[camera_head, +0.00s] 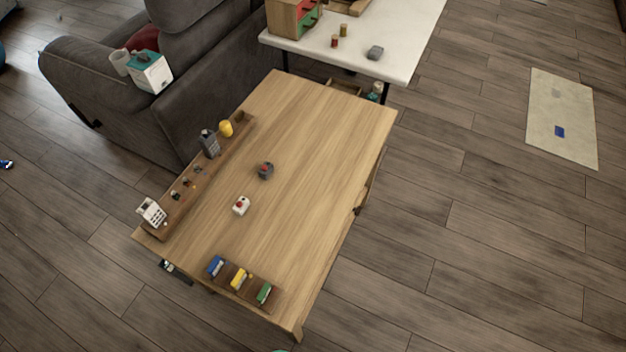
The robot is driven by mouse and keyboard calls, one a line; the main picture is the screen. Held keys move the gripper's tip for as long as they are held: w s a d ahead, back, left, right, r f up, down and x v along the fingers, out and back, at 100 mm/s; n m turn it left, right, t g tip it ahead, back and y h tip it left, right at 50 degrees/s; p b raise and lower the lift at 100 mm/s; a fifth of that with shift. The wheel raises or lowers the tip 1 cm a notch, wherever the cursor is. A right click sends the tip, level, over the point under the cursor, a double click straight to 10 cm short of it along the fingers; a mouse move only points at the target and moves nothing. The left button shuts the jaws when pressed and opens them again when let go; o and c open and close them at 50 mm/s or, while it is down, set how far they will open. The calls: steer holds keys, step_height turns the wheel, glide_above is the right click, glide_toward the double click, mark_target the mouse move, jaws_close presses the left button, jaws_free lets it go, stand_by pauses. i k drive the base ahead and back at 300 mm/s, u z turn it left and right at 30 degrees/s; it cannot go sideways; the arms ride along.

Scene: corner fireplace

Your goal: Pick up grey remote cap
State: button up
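No part is clearly recognisable as a grey remote cap at this size. A small dark grey piece with a red top (265,170) lies on the wooden table (320,130), near its middle. A grey device like a remote (209,144) stands upright on the long wooden rack at the table's left side. A small rounded grey object (375,52) lies on the white table (405,40) at the back. My gripper is not in view.
A white piece with a red button (241,205) lies near the grey-and-red one. The left rack also holds a white keypad device (152,211) and a yellow item (226,128). Blue, yellow and green blocks stand on a front rack (225,273). The table's right side is clear.

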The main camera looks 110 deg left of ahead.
mark_target(264, 175)
steer(key=i, duration=1.05)
steer(key=z, duration=2.8)
steer(key=k, duration=2.6)
steer(key=z, duration=1.25)
